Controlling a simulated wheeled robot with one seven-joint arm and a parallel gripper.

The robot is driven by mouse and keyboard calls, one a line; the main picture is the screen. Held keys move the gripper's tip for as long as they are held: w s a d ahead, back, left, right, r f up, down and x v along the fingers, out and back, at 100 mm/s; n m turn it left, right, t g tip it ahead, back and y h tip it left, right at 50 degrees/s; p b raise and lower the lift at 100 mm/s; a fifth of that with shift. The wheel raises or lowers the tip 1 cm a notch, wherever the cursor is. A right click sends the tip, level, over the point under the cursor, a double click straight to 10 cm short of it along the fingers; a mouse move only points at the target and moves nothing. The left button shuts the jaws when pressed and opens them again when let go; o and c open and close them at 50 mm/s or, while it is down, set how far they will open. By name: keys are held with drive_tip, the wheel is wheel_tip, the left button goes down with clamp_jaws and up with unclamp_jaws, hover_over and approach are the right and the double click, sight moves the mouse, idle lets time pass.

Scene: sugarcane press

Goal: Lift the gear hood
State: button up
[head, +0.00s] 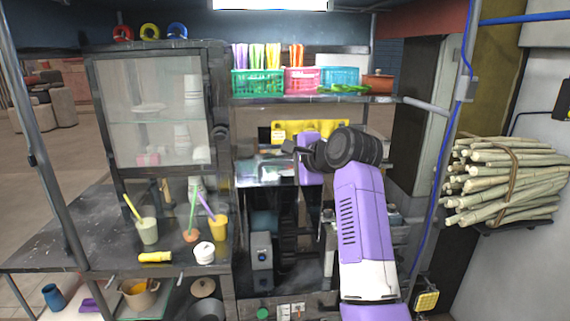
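The press (262,170) stands in the middle of the head view, with a shiny metal top and dark machinery below. A yellow part with a small white label (285,129) shows behind and above it. I cannot tell for sure whether this is the gear hood. My purple arm reaches up from the lower right. My gripper (292,147) is at the far end of it, in front of the yellow part and over the press top. My wrist hides part of the press. The fingers are too small and dark to tell open from shut, or whether they touch anything.
A shelf (330,99) with coloured baskets runs above the press. A glass cabinet (155,110) and a counter (60,235) with cups stand left. A sugarcane bundle (505,180) hangs right. A dark post stands close right of my arm.

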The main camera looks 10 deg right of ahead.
drive_tip(key=b+v, duration=0.2)
drive_tip(key=v, duration=0.5)
drive_tip(key=shift+s+r, duration=0.2)
drive_tip(key=shift+s, duration=0.05)
drive_tip(key=shift+d, duration=0.1)
